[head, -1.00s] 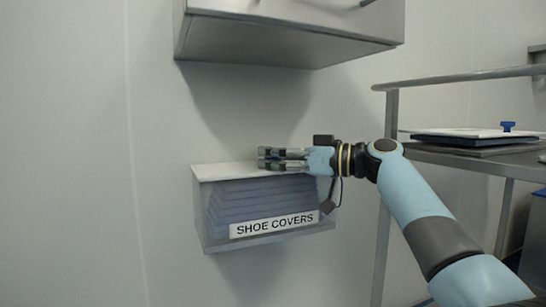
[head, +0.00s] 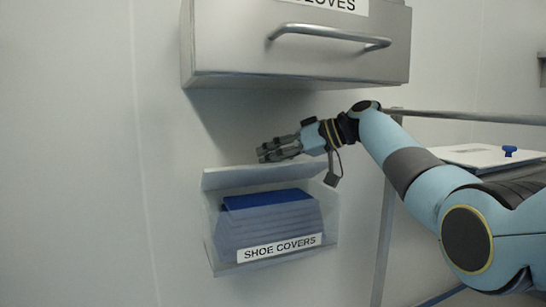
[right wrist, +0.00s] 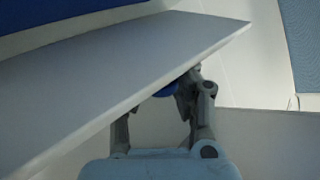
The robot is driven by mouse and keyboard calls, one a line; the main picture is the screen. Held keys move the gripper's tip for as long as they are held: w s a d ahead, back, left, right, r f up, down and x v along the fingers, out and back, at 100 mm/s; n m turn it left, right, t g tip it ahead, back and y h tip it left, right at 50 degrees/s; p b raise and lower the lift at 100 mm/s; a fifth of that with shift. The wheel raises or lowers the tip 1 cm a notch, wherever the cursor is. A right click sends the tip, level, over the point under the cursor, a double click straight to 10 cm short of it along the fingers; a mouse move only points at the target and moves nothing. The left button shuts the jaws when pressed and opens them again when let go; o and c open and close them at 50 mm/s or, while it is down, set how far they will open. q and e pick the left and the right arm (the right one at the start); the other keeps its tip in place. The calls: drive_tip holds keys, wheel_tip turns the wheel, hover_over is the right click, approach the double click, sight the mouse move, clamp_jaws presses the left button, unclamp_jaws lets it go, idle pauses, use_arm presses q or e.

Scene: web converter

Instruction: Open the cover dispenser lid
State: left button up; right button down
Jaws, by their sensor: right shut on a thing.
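The shoe cover dispenser (head: 212,225) is a clear wall box labelled SHOE COVERS, with a stack of blue covers (head: 268,205) inside. Its pale lid (head: 235,178) is tilted up at the back, and the top of the stack shows. My right gripper (head: 264,153) is at the lid's raised edge, shut on it. In the right wrist view the lid (right wrist: 95,95) slants across, and a small blue knob (right wrist: 165,90) shows between my fingers (right wrist: 178,95), partly hidden by the lid. My left gripper is not in view.
A metal gloves cabinet (head: 290,55) with a bar handle hangs above the dispenser, with a gap of bare wall between. The wall at left is clear.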

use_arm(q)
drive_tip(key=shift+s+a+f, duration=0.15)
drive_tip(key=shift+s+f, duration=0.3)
use_arm(e)
drive_tip(key=shift+w+r, duration=0.35)
drive_tip(key=shift+r, duration=0.1)
drive_tip(key=c, duration=1)
unclamp_jaws()
drive_tip(key=shift+s+d, duration=0.1)
drive_tip(key=shift+f, duration=0.1)
drive_tip(key=shift+f, duration=0.1)
